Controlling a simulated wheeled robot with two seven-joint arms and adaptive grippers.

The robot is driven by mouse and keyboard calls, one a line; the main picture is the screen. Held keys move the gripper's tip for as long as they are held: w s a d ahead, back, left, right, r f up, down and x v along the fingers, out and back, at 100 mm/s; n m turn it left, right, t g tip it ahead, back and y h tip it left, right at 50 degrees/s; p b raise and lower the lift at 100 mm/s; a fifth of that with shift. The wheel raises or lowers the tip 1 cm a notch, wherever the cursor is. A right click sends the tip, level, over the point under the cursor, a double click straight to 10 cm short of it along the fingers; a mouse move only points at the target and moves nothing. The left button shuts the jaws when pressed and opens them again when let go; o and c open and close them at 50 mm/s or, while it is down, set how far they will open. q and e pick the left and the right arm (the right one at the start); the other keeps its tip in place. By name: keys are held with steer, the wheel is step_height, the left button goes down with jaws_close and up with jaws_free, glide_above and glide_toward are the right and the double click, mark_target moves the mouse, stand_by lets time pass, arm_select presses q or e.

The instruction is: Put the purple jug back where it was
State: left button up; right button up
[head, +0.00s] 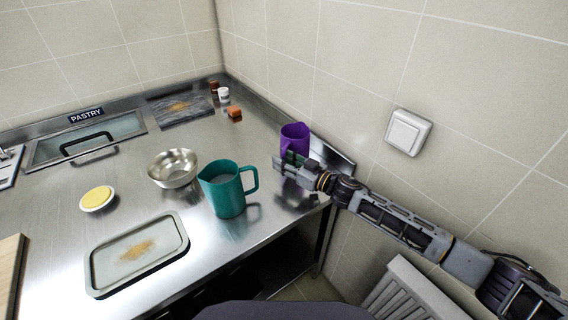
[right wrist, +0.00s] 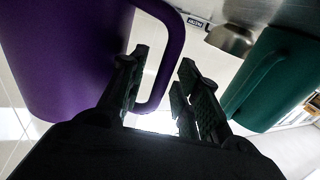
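The purple jug (head: 295,137) stands upright at the right end of the steel counter, close to the tiled wall. My right gripper (head: 287,163) is in front of it, at its handle side. In the right wrist view the jug (right wrist: 62,60) fills the left side, and its handle (right wrist: 172,62) shows between the two spread fingers. The fingers are apart, and I see no clear grip on the handle. My left gripper is not in view.
A teal jug (head: 226,190) stands left of my right gripper, with a metal bowl (head: 174,168) behind it. A tray (head: 98,275) lies in front. Small jars (head: 223,96) and a dark slab (head: 166,117) are at the back. The tiled wall limits the right.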

steer(key=v, duration=0.3)
steer(key=shift+s+d, duration=0.1)
steer(key=shift+d, duration=0.05)
steer(key=shift+v, duration=0.8)
steer(key=v, duration=0.5)
steer(key=shift+v, duration=0.8)
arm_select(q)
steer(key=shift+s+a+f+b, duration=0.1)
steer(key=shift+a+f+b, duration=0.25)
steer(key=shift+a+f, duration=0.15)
arm_select(e)
steer(key=shift+v, duration=1.15)
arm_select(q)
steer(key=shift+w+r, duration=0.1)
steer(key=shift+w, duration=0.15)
arm_select(e)
steer(key=shift+r, duration=0.15)
